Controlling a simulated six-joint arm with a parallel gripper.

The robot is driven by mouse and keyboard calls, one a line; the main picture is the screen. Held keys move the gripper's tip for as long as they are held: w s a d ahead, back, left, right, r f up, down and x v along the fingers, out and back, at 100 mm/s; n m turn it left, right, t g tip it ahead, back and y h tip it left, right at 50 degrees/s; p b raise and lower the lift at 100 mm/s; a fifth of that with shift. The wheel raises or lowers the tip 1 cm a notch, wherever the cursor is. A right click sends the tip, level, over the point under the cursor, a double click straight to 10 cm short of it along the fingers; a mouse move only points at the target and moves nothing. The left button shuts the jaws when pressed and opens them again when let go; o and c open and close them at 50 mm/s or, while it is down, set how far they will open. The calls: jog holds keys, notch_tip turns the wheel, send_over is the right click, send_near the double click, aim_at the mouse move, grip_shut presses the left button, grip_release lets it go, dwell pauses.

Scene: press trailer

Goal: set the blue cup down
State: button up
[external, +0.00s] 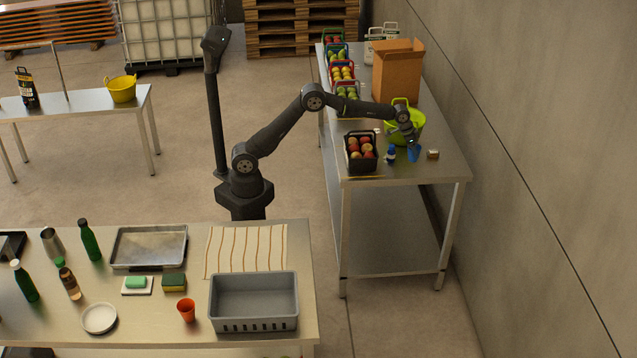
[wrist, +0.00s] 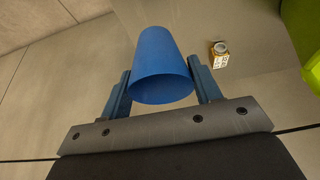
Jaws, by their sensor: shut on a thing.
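The blue cup (external: 414,154) is at the right end of my arm, over the near part of the steel table (external: 405,170) by the wall. In the wrist view the blue cup (wrist: 162,68) sits between the two fingers of my gripper (wrist: 163,88), with its open rim toward the camera. My gripper (external: 411,142) is shut on the cup. I cannot tell from the external view whether the cup's base touches the tabletop.
A black crate of fruit (external: 360,152) is further left. A lime-green tub (external: 418,125) and cardboard box (external: 397,72) stand behind. The table's front edge is close.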

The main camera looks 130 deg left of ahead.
jog(key=shift+s+a+f, duration=0.2)
jog(key=shift+a+f, duration=0.45)
jog(key=shift+f, duration=0.4)
jog(key=shift+s+a+f, duration=0.2)
jog(key=shift+a+f, duration=0.4)
jog(key=shift+f, duration=0.45)
jog(key=shift+s+a+f, duration=0.2)
jog(key=shift+a+f, duration=0.45)
jog(key=shift+f, duration=0.4)
jog(key=shift+f, duration=0.15)
jog(key=o, duration=0.9)
jog(key=shift+o, duration=0.2)
jog(key=v, duration=1.2)
